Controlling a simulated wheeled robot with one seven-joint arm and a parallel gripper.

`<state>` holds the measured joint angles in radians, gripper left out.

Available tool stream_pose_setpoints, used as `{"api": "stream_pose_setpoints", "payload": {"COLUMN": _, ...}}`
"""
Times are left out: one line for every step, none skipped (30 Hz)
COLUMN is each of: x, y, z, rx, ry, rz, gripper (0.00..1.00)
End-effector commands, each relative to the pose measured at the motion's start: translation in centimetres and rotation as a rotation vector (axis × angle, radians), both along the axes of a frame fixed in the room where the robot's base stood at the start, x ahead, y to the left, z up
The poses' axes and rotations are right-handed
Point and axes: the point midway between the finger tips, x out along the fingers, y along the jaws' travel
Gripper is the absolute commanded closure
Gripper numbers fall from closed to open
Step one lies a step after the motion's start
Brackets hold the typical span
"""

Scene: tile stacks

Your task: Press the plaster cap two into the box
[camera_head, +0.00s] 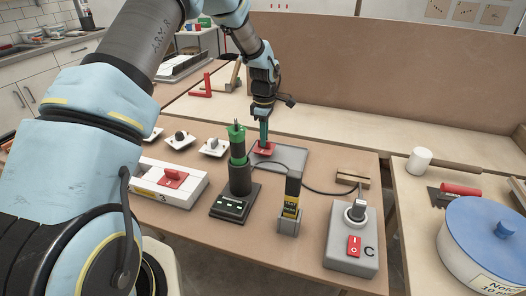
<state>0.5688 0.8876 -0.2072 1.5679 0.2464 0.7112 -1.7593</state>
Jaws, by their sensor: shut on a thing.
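My gripper (264,132) points down over the grey tray (296,158) at the back of the near table. Its narrow fingers are shut on a red piece (264,148) at the tray's left part; whether that piece touches the tray is unclear. A long white box (150,190) with a red part (173,178) on top lies at left. I cannot tell which is plaster cap two.
A black and green tool (239,165) stands in a dark base, beside a yellow-black device (291,200) in a holder. A grey switch box (350,240) with a cable stands right. The near table's front strip is clear.

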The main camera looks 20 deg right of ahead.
Motion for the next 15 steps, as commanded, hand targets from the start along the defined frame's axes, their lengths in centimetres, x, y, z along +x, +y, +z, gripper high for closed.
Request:
{"api": "stream_pose_setpoints", "payload": {"x": 0.0, "y": 0.0, "z": 0.5, "rx": 0.001, "ry": -0.001, "rz": -0.001, "gripper": 1.00}}
{"api": "stream_pose_setpoints", "payload": {"x": 0.0, "y": 0.0, "z": 0.7, "rx": 0.001, "ry": -0.001, "rz": -0.001, "gripper": 1.00}}
{"api": "stream_pose_setpoints", "payload": {"x": 0.0, "y": 0.0, "z": 0.9, "rx": 0.001, "ry": -0.001, "rz": -0.001, "gripper": 1.00}}
{"api": "stream_pose_setpoints", "payload": {"x": 0.0, "y": 0.0, "z": 1.1, "rx": 0.001, "ry": -0.001, "rz": -0.001, "gripper": 1.00}}
{"api": "stream_pose_setpoints", "payload": {"x": 0.0, "y": 0.0, "z": 1.2, "rx": 0.001, "ry": -0.001, "rz": 0.000, "gripper": 1.00}}
{"api": "stream_pose_setpoints", "payload": {"x": 0.0, "y": 0.0, "z": 1.5, "rx": 0.001, "ry": -0.001, "rz": 0.000, "gripper": 1.00}}
{"api": "stream_pose_setpoints", "payload": {"x": 0.0, "y": 0.0, "z": 1.6, "rx": 0.001, "ry": -0.001, "rz": 0.000, "gripper": 1.00}}
{"api": "stream_pose_setpoints", "payload": {"x": 0.0, "y": 0.0, "z": 1.8, "rx": 0.001, "ry": -0.001, "rz": 0.001, "gripper": 1.00}}
{"api": "stream_pose_setpoints", "payload": {"x": 0.0, "y": 0.0, "z": 2.0, "rx": 0.001, "ry": -0.001, "rz": 0.001, "gripper": 1.00}}
{"api": "stream_pose_setpoints", "payload": {"x": 0.0, "y": 0.0, "z": 2.2, "rx": 0.001, "ry": -0.001, "rz": 0.001, "gripper": 1.00}}
{"api": "stream_pose_setpoints", "payload": {"x": 0.0, "y": 0.0, "z": 2.4, "rx": 0.001, "ry": -0.001, "rz": 0.001, "gripper": 1.00}}
{"api": "stream_pose_setpoints", "payload": {"x": 0.0, "y": 0.0, "z": 2.6, "rx": 0.001, "ry": -0.001, "rz": 0.001, "gripper": 1.00}}
{"api": "stream_pose_setpoints", "payload": {"x": 0.0, "y": 0.0, "z": 2.8, "rx": 0.001, "ry": -0.001, "rz": 0.001, "gripper": 1.00}}
{"api": "stream_pose_setpoints", "payload": {"x": 0.0, "y": 0.0, "z": 3.0, "rx": 0.001, "ry": -0.001, "rz": 0.001, "gripper": 1.00}}
{"api": "stream_pose_setpoints", "payload": {"x": 0.0, "y": 0.0, "z": 3.2, "rx": 0.001, "ry": -0.001, "rz": 0.001, "gripper": 1.00}}
